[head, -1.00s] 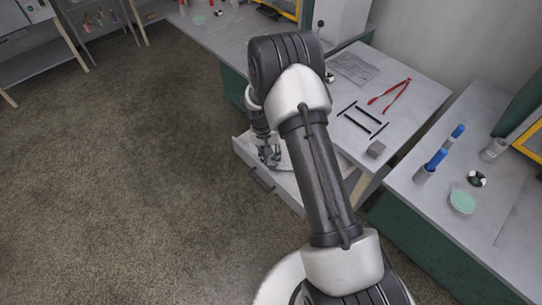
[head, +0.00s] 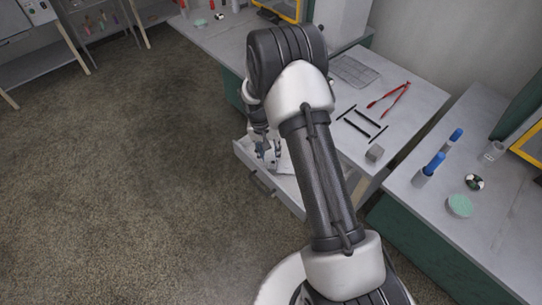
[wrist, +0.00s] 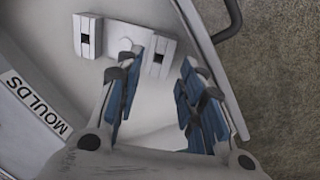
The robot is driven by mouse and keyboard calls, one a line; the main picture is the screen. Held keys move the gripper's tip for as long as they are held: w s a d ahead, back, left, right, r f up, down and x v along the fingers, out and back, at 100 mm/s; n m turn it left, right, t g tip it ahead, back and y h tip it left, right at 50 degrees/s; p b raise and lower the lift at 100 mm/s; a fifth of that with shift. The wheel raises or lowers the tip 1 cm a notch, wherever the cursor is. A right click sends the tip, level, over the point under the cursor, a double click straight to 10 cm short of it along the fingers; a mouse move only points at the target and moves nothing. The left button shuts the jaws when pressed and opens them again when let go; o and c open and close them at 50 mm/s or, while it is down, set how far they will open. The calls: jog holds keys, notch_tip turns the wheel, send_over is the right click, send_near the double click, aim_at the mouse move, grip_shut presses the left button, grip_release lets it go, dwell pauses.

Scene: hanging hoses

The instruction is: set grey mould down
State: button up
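A pale grey mould (wrist: 125,42), a flat piece with a block bearing a dark square at each end, lies in the open drawer (wrist: 218,62). The drawer carries a "MOULDS" label (wrist: 36,103) in the wrist view. My gripper (wrist: 160,85) is open, its blue-padded fingers apart with only drawer floor between them. The fingertips are close to the mould's near edge; I cannot tell whether they touch it. In the head view my gripper (head: 268,158) is low at the drawer (head: 245,160), and my arm hides part of it.
The bench beside the drawer holds a small grey block (head: 375,153), black bars (head: 362,123) and red-handled tongs (head: 390,97). Another bench at right has blue-topped items (head: 430,168) and a green disc (head: 460,206). Open floor lies left of the drawer.

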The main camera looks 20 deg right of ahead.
jog(key=s+a+r+n+t+p, duration=0.1)
jog(key=s+r, duration=0.2)
jog(key=r, duration=0.7)
jog(key=s+a+r+t, duration=0.1)
jog(key=s+a+r, duration=0.15)
jog(key=r, duration=0.65)
jog(key=s+a+r+n+p, duration=0.1)
jog(key=s+r, duration=0.3)
jog(key=r, duration=0.6)
jog(key=s+a+r+n+t, duration=0.1)
jog(key=s+r, duration=0.2)
jog(key=s, duration=0.7)
jog(key=s+a+r+n+t+y, duration=0.1)
jog(key=s+r+n+t, duration=0.1)
jog(key=s, duration=0.8)
jog(key=shift+s+a+r+y, duration=0.3)
jog(key=shift+a+r, duration=0.1)
jog(key=shift+r, duration=0.3)
jog(key=shift+w, duration=0.1)
jog(key=shift+c, duration=0.5)
